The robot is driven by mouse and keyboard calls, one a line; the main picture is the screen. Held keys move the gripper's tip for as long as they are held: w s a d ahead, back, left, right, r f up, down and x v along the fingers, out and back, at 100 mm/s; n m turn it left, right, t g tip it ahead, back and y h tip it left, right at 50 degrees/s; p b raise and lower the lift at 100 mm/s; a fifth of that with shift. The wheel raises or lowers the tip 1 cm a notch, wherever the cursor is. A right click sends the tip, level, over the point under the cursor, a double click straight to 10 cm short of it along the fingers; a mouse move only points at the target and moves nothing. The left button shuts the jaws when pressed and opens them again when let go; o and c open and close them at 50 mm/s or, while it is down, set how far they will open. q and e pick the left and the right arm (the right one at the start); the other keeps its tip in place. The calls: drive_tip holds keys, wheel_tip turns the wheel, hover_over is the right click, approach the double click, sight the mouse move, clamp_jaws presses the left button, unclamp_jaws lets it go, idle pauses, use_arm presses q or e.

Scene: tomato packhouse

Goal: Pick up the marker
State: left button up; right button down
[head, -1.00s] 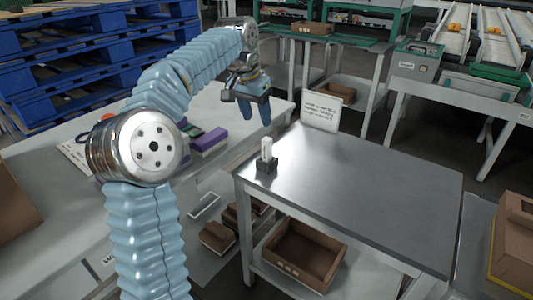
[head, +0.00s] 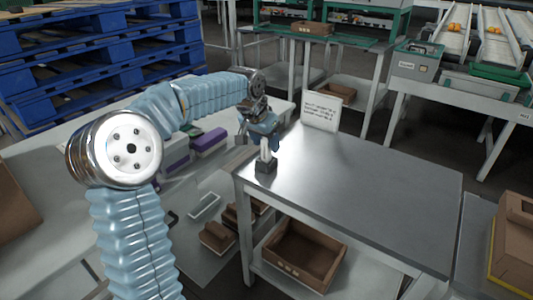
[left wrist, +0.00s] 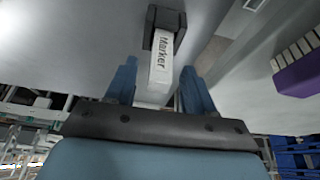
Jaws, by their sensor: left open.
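The white marker (head: 264,148) stands upright in a small dark holder (head: 266,166) near the left corner of the metal table (head: 350,195). In the left wrist view the marker (left wrist: 163,62) shows the word "Marker", and its dark holder (left wrist: 166,18) is at the top. My left gripper (head: 268,138) is at the marker, just behind it in the head view. In the left wrist view its blue fingers (left wrist: 155,85) are open, one on each side of the marker's end, with gaps visible. My right gripper is not in view.
A white sign (head: 321,111) stands at the table's back edge. An open cardboard box (head: 303,256) is on the shelf below. Purple-topped boxes (head: 209,140) lie on the counter to the left. The table's middle and right are clear.

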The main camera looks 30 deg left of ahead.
use_arm(q)
drive_tip(key=shift+w+f, duration=0.2)
drive_tip(key=shift+f, duration=0.35)
clamp_jaws()
drive_tip(key=shift+r, duration=0.1)
